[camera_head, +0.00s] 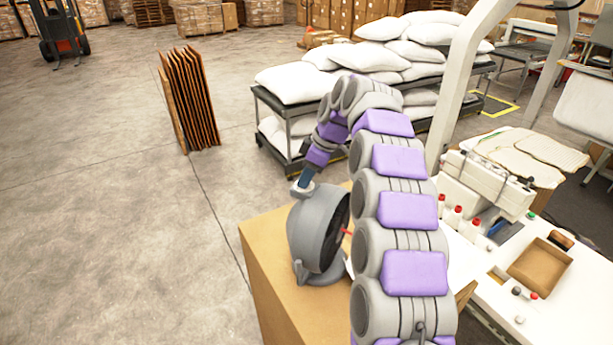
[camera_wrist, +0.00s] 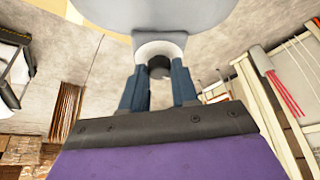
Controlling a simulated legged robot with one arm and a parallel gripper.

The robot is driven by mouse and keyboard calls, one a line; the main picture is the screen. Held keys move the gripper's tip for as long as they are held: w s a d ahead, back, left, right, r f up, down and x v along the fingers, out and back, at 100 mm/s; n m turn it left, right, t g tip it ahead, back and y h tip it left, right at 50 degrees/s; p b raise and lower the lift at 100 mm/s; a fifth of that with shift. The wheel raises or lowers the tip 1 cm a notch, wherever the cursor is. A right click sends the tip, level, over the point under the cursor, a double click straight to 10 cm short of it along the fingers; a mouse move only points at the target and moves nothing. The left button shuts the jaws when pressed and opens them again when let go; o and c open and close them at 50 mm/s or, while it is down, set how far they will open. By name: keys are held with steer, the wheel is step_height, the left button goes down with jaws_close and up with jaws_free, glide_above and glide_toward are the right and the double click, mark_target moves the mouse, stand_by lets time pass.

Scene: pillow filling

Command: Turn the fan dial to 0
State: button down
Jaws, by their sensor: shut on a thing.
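A grey desk fan (camera_head: 308,225) stands on a cardboard box, its grille turned to the right. Its small pale dial (camera_head: 299,191) sticks out at the upper back of the housing. My gripper (camera_head: 303,182) reaches down over the top of the fan to this dial. In the wrist view the two blue fingers of my gripper (camera_wrist: 160,80) are on either side of the round white dial (camera_wrist: 160,48), shut on it. The fan housing (camera_wrist: 160,14) fills the top of that view. No numbers or pointer on the dial can be read.
The cardboard box (camera_head: 268,262) supports the fan. A white worktable (camera_head: 487,292) with bottles and a tray (camera_head: 540,268) is at right. Pillows (camera_head: 297,84) lie on a cart behind my arm. Folded cardboard (camera_head: 190,100) stands on the open floor at left.

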stand_by(0.3)
steer(key=c, duration=0.9)
jaws_free()
steer(key=shift+w, duration=0.1)
steer(key=shift+d+r, duration=0.2)
steer(key=shift+r, duration=0.35)
steer(key=p+v, duration=0.8)
steer(key=v, duration=0.8)
steer(key=shift+p, duration=0.35)
